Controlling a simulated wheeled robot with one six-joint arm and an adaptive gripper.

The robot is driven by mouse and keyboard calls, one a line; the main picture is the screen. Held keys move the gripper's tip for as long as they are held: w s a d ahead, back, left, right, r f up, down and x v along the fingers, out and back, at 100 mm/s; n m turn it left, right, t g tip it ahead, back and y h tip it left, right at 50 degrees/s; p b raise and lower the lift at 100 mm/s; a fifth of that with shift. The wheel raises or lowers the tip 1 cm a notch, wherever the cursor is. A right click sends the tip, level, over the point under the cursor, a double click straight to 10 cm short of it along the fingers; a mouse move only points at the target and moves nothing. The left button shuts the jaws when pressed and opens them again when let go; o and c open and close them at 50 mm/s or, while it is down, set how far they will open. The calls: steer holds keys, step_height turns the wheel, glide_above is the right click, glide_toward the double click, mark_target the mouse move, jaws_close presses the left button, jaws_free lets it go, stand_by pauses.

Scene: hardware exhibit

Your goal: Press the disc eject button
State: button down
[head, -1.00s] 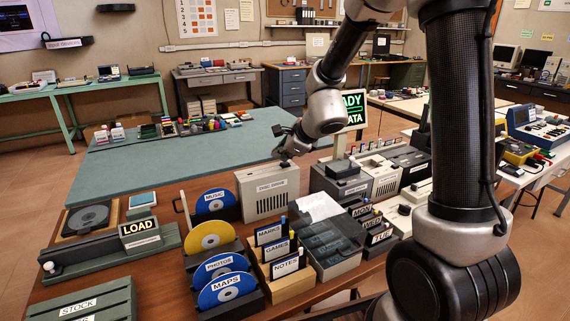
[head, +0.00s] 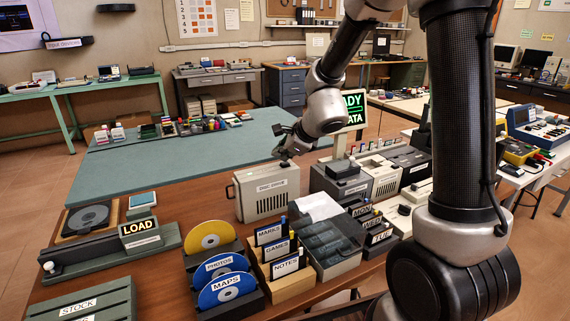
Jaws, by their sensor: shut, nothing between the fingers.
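The disc drive (head: 266,202) is a beige upright box with a "DISC DRIVE" label and a vented front, on the wooden table. My gripper (head: 285,161) is shut and empty, pointing down at the drive's top right edge. Its tips are at or just above the top; I cannot tell if they touch. No eject button can be made out; it may be hidden under the gripper. The drive's left side shows a small dark part (head: 230,192) close against the body, and no disc stands out there.
Left of the drive is bare wooden table. In front stand a disc rack (head: 255,303) with yellow and blue discs and a wooden card holder (head: 266,272). Grey machines (head: 375,176) stand close on the right. A teal mat (head: 150,175) lies behind.

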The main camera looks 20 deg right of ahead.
mark_target(283, 164)
steer(key=shift+r, duration=0.4)
steer(key=shift+r, duration=2.55)
